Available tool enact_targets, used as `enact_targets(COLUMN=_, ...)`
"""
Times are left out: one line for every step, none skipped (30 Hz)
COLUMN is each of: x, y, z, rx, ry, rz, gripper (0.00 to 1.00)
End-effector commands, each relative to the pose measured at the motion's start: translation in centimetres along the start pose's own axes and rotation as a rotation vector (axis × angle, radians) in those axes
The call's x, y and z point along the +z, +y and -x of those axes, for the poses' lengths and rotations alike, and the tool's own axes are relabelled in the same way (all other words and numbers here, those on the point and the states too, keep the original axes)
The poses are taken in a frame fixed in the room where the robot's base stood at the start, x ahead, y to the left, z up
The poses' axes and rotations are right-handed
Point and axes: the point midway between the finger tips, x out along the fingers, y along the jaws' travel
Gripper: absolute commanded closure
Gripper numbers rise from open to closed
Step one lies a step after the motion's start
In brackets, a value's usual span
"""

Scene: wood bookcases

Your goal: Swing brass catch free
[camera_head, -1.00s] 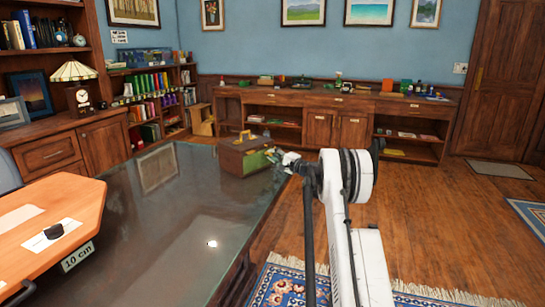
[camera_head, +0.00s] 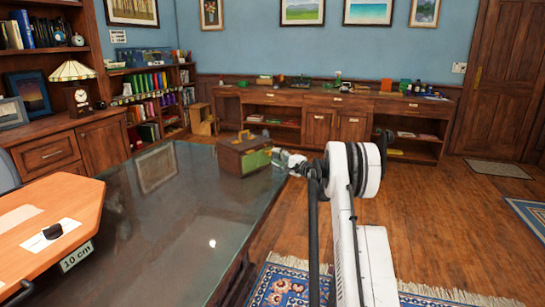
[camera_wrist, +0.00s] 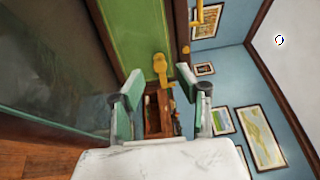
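A wooden box (camera_head: 230,160) with a green panel (camera_head: 257,159) and a brass-coloured handle on top stands near the far right edge of the glossy dark desk. In the wrist view the green panel (camera_wrist: 130,32) fills the upper middle, beside a wood edge. The yellow brass catch (camera_wrist: 160,68) hangs against this panel near the wood edge. My gripper (camera_wrist: 158,82) is open, with one finger on each side of the catch in the picture and visible gaps to both; I cannot tell its depth from the catch. In the head view my gripper (camera_head: 288,161) is just right of the box.
The dark desk (camera_head: 180,225) is mostly bare left of the box. An orange-topped surface (camera_head: 70,200) with a 10 cm label stands at the left. A long low wooden cabinet (camera_head: 335,110) lines the back wall, and open floor (camera_head: 430,210) lies to the right.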

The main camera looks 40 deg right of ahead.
Motion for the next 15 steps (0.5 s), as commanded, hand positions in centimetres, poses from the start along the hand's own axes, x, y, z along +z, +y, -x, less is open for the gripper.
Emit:
enact_targets(x=-0.1, y=0.0, z=1.1, rx=0.000, ry=0.003, rz=0.000, gripper=0.66)
enact_targets(x=-0.1, y=0.0, z=1.8, rx=0.000, ry=0.003, rz=0.000, gripper=0.66)
enact_targets(x=-0.1, y=0.0, z=2.6, rx=0.000, ry=0.003, rz=0.000, gripper=0.66)
enact_targets(x=-0.1, y=0.0, z=3.2, rx=0.000, ry=0.002, rz=0.000, gripper=0.66)
enact_targets(x=-0.1, y=0.0, z=3.8, rx=0.000, ry=0.002, rz=0.000, gripper=0.66)
enact_targets(x=-0.1, y=0.0, z=4.6, rx=0.000, ry=0.003, rz=0.000, gripper=0.66)
enact_targets(x=-0.1, y=0.0, z=5.1, rx=0.000, ry=0.003, rz=0.000, gripper=0.66)
enact_targets(x=-0.1, y=0.0, z=5.7, rx=0.000, ry=0.003, rz=0.000, gripper=0.66)
enact_targets(x=0.0, y=0.0, z=6.2, rx=0.000, ry=0.002, rz=0.000, gripper=0.66)
enact_targets(x=0.0, y=0.0, z=6.6, rx=0.000, ry=0.001, rz=0.000, gripper=0.66)
enact_targets(x=0.0, y=0.0, z=7.0, rx=0.000, ry=0.002, rz=0.000, gripper=0.66)
enact_targets(x=0.0, y=0.0, z=7.5, rx=0.000, ry=0.002, rz=0.000, gripper=0.66)
enact_targets(x=-0.1, y=0.0, z=7.8, rx=0.000, ry=0.002, rz=0.000, gripper=0.66)
enact_targets(x=-0.1, y=0.0, z=8.1, rx=0.000, ry=0.002, rz=0.000, gripper=0.66)
enact_targets(x=0.0, y=0.0, z=8.3, rx=0.000, ry=0.001, rz=0.000, gripper=0.66)
